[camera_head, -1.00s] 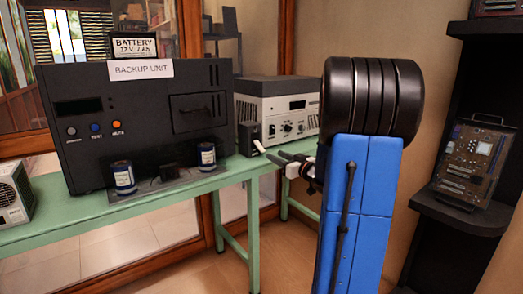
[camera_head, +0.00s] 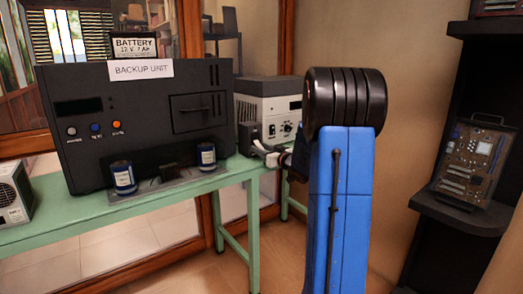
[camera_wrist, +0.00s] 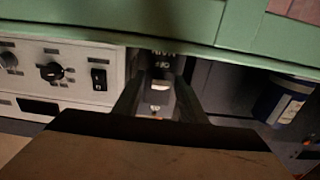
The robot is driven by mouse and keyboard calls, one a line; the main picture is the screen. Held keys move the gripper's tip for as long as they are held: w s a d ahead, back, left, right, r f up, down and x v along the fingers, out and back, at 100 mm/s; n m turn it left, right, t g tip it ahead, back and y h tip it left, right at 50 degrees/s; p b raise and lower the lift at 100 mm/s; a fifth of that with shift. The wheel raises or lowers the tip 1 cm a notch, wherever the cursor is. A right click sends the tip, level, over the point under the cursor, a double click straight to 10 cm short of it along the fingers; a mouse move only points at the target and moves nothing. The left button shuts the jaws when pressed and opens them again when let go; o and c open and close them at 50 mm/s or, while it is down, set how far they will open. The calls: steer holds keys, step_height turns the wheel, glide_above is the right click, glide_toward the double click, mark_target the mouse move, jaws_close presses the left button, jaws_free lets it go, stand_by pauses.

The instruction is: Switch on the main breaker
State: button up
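The main breaker (camera_head: 245,138) is a small dark box on the green table, between the black backup unit and a light grey device. In the wrist view the breaker's dark face (camera_wrist: 163,64) shows lettering too blurred to read surely and a small white lever (camera_wrist: 160,86). My gripper (camera_head: 262,150) is right in front of the breaker in the head view. In the wrist view my gripper (camera_wrist: 160,92) has its two dark fingers apart, with the lever showing between them. I cannot tell whether a finger touches it.
The black backup unit (camera_head: 90,155) stands left of the breaker, with blue cans (camera_head: 123,178) before it. The light grey device (camera_head: 268,100) with knobs is close on the right. The green table (camera_head: 60,225) carries them. A dark shelf (camera_head: 455,210) stands far right.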

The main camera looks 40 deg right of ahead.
jaws_close()
